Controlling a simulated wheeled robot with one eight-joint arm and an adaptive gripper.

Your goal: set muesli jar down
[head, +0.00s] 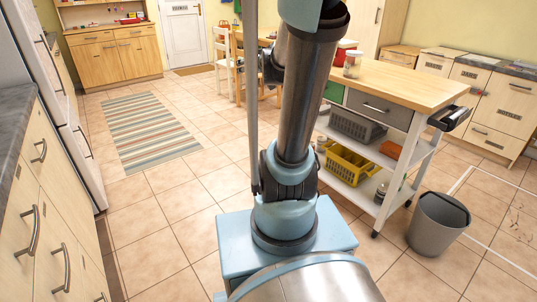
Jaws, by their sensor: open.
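A small clear jar (352,66) with pale contents stands upright on the wooden top of the kitchen cart (415,85), near its far left end. It may be the muesli jar, but it is too small to tell for sure. A red and white container (345,46) is just behind it. My arm rises through the middle of the head view and leaves at the top edge. My gripper is out of view, so its place relative to the jar is not shown.
The cart's lower shelves hold a grey crate (356,126) and a yellow basket (350,165). A grey bin (438,222) stands on the floor at its right. Drawers (40,215) line the left. The tiled floor around the striped rug (150,131) is clear.

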